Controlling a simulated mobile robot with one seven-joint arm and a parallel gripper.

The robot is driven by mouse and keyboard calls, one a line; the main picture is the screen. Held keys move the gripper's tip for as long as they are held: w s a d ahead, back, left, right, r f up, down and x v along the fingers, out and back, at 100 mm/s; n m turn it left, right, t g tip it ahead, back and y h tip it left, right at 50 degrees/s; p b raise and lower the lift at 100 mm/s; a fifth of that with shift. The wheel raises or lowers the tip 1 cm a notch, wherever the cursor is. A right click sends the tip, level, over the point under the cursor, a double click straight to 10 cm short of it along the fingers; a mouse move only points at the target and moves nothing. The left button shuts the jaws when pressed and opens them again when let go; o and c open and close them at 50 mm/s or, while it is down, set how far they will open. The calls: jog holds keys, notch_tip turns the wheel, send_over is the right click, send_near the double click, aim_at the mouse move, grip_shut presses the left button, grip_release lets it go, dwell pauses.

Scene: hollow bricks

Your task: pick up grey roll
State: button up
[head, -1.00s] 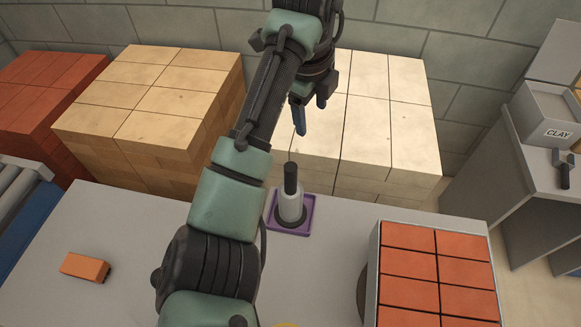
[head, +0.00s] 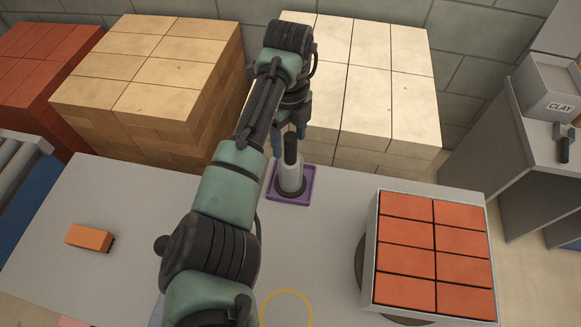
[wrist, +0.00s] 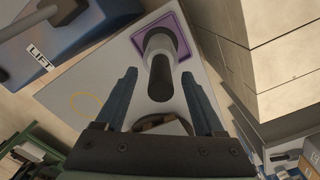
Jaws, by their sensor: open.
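The grey roll (head: 291,180) stands upright on a purple square tray (head: 272,198) at the far edge of the grey table. A dark post (head: 291,150) rises from its top, and a dark ring shows around its foot. In the wrist view the post (wrist: 159,78) points toward the camera, with the roll (wrist: 158,45) behind it on the purple tray (wrist: 178,28). My gripper (head: 290,136) is close above and behind the post. In the wrist view my gripper (wrist: 158,73) is open and empty, its fingers on either side of the post, apart from it.
A crate of orange bricks (head: 435,250) stands at the table's right on a dark round base. One orange brick (head: 89,238) lies at the left. Stacks of tan (head: 150,75) and cream blocks (head: 390,90) stand behind the table. The middle left of the table (head: 130,215) is clear.

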aim_at(291, 163)
jog(key=shift+f, duration=1.4)
grip_shut()
jog(key=shift+r, duration=0.1)
